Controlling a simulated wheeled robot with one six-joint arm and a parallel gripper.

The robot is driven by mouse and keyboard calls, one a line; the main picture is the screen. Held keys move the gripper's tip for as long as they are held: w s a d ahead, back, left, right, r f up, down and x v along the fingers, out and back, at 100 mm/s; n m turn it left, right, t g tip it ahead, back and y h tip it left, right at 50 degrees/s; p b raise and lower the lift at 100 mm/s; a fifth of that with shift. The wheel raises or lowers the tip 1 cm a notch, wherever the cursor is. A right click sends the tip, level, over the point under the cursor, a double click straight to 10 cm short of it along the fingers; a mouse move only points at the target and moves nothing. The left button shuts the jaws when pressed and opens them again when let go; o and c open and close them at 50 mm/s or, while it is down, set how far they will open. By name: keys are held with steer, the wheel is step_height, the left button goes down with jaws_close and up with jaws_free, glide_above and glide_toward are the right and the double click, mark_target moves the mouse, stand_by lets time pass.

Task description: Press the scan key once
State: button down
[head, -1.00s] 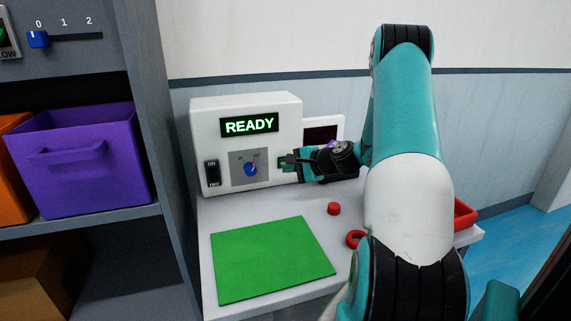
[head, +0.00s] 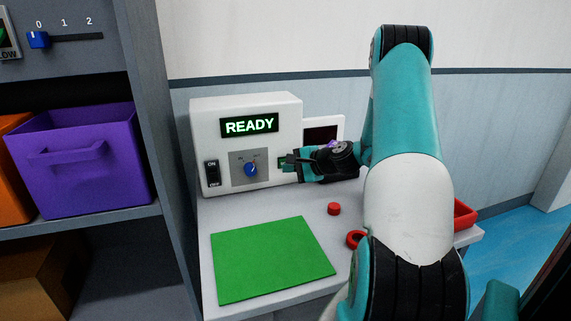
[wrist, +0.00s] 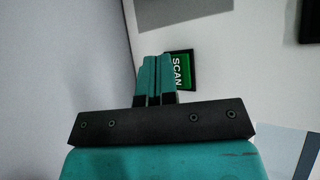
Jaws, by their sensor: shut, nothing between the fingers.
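The scan key is a green key labelled SCAN in a black frame (wrist: 181,70), on the front of the white machine (head: 245,106). In the head view a small green part of the key (head: 283,163) shows beside my fingertips. My gripper (head: 288,163) is shut and empty, pointing left at the machine's front at its right side. In the wrist view my gripper (wrist: 155,62) has its fingertips at the key's left edge, covering part of it. Whether they touch the key I cannot tell. The machine's display (head: 249,125) reads READY.
The machine also has a blue knob (head: 250,169) and an ON/OFF switch (head: 212,173). On the table lie a green mat (head: 270,260), a red cap (head: 334,209) and a red ring (head: 355,239). A red tray (head: 465,214) is at right. A shelf with a purple bin (head: 85,165) stands left.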

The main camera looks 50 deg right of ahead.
steer(key=shift+w+d, duration=0.2)
steer(key=shift+w, duration=0.1)
steer(key=shift+w+d+p, duration=0.15)
steer(key=shift+w+p, duration=0.15)
stand_by(0.8)
steer(key=shift+s, duration=0.15)
steer(key=shift+s+a, duration=0.4)
steer(key=shift+s, duration=0.15)
steer(key=shift+s+a+b, duration=0.1)
steer(key=shift+s+a, duration=0.35)
steer(key=shift+s, duration=0.25)
steer(key=shift+s+a+b, duration=0.15)
steer(key=shift+s+a, duration=0.25)
steer(key=shift+s, duration=0.35)
steer(key=shift+s+a+b, duration=0.1)
steer(key=shift+s+a, duration=0.35)
steer(key=shift+s, duration=0.25)
